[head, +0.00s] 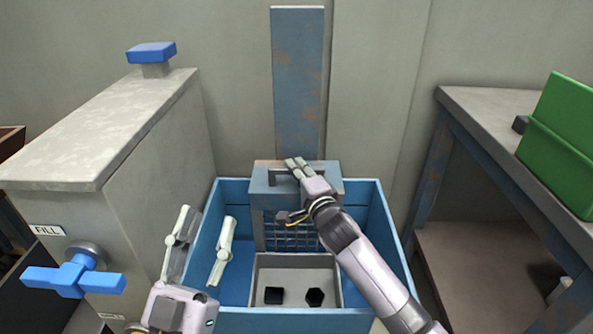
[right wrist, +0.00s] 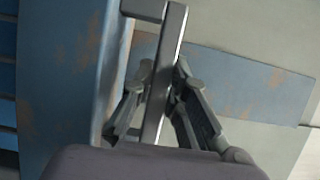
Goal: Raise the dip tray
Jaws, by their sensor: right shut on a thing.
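The dip tray (head: 296,262) is a grey open tray low in the blue tank. A black square piece (head: 273,295) and a black hexagonal piece (head: 314,296) lie in it. Behind it stands a blue-grey carriage with a mesh front (head: 288,236) and a handle (head: 279,170) on top. My right gripper (head: 296,172) is shut on the handle; in the right wrist view its fingers (right wrist: 158,88) lie on both sides of the handle bar (right wrist: 170,55). My left gripper (head: 206,220) is open and empty over the tank's left side.
A worn vertical rail (head: 298,85) rises behind the carriage. The blue tank (head: 378,225) surrounds the tray. A grey cabinet (head: 160,150) with a blue valve handle (head: 74,277) and blue cap (head: 151,52) stands left. A bench (head: 480,110) with a green box (head: 562,145) stands right.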

